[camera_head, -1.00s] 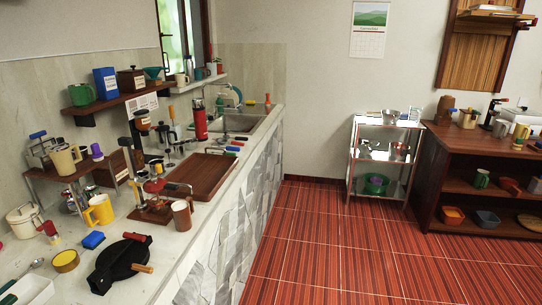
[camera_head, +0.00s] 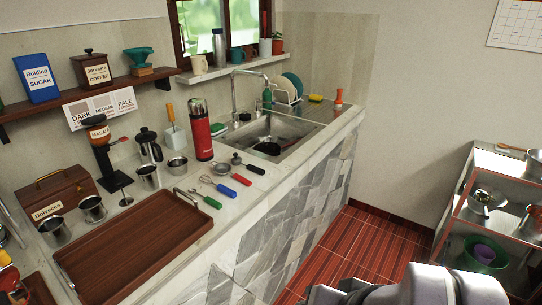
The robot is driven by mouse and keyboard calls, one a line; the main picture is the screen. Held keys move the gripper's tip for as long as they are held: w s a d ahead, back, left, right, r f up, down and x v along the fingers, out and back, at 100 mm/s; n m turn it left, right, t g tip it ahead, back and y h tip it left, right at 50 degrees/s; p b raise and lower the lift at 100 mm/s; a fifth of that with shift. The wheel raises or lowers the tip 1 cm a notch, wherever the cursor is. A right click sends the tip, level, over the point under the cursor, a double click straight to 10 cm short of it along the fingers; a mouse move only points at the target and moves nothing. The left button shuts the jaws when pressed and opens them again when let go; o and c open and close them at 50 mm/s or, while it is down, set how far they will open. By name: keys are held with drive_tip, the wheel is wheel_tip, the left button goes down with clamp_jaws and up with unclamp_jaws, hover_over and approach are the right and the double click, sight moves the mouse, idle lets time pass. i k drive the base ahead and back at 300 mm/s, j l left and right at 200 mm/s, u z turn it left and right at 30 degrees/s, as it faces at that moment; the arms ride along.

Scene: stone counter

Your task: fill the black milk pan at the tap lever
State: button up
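A dark round shape (camera_head: 267,149), which looks like the black milk pan, lies low in the steel sink (camera_head: 290,140). It is small and partly hidden by the sink's front edge, so I cannot tell its handle or contents. The silver tap (camera_head: 234,91) stands at the back left of the sink, its spout arching over the basin. I cannot make out its lever clearly. Grey links of my arm show at the bottom right, but my gripper's fingertips are not in view.
A red flask (camera_head: 200,132) and several coloured-handled utensils stand or lie left of the sink. A wooden tray (camera_head: 135,245) covers the near counter. A plate rack (camera_head: 288,91) stands behind the sink. Red floor (camera_head: 372,240) is open between the counter and the metal shelf (camera_head: 490,160).

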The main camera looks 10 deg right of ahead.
sight(257, 100)
drive_tip(key=l+u, duration=0.1)
drive_tip(key=l, duration=0.25)
drive_tip(key=i+l, duration=0.25)
drive_tip(key=i, duration=0.25)
drive_tip(key=i+l, duration=0.2)
drive_tip(key=i, duration=0.3)
drive_tip(key=i+l, duration=0.25)
drive_tip(key=i, duration=0.2)
drive_tip(key=i+l, duration=0.25)
drive_tip(key=i, duration=0.25)
drive_tip(key=i+l+z, duration=0.1)
drive_tip(key=i+l, duration=0.15)
drive_tip(key=i, duration=0.25)
drive_tip(key=i+l, duration=0.2)
drive_tip(key=i, duration=0.3)
